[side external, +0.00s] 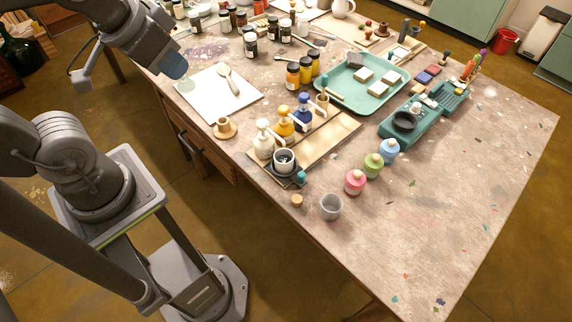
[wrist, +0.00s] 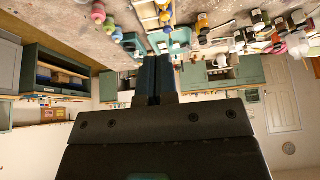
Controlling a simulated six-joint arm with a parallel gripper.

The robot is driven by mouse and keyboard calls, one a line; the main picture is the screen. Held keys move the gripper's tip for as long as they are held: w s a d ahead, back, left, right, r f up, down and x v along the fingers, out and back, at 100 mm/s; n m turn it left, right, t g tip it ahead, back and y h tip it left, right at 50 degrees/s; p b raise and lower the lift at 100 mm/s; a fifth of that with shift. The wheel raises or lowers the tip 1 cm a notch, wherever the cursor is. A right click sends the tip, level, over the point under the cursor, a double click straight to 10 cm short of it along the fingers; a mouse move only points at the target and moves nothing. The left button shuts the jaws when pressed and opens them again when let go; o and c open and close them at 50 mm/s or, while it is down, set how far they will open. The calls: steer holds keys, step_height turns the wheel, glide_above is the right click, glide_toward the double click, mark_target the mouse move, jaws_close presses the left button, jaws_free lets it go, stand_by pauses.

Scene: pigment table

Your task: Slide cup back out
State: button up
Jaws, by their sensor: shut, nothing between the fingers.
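A small pale cup (side external: 284,157) with a dark inside stands in a dark square holder (side external: 298,178) at the front end of a wooden board (side external: 318,146). A second cup, grey and open-topped (side external: 331,207), stands upright on the bare table near its front edge. I cannot tell which cup the task means. My gripper (side external: 178,72) is at the upper left, above the white sheet and well away from both cups. In the wrist view my gripper (wrist: 155,80) has its dark blue fingers together with nothing between them.
White, yellow and blue bottles (side external: 284,124) stand on the board behind the holder. Pink, green and blue jars (side external: 373,165) stand to the right. A cork (side external: 297,200) lies near the grey cup. A teal tray (side external: 346,77) is behind. The right front of the table is mostly clear.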

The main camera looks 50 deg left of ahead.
steer(key=shift+o, duration=1.4)
steer(key=shift+w+d, duration=0.15)
steer(key=shift+w, duration=0.2)
steer(key=shift+o, duration=1.3)
steer(key=w+d+f+n+g, duration=0.1)
steer(key=w+d, duration=0.1)
steer(key=w, duration=0.3)
steer(key=shift+w+d+f+g, duration=0.25)
steer(key=shift+d+g, duration=0.1)
steer(key=shift+g, duration=0.05)
steer(key=n+g, duration=0.4)
glide_above(302, 174)
step_height(302, 174, down, 16)
step_height(302, 174, down, 12)
steer(key=shift+f, duration=0.25)
steer(key=shift+m, duration=0.3)
steer(key=shift+c, duration=0.2)
jaws_close()
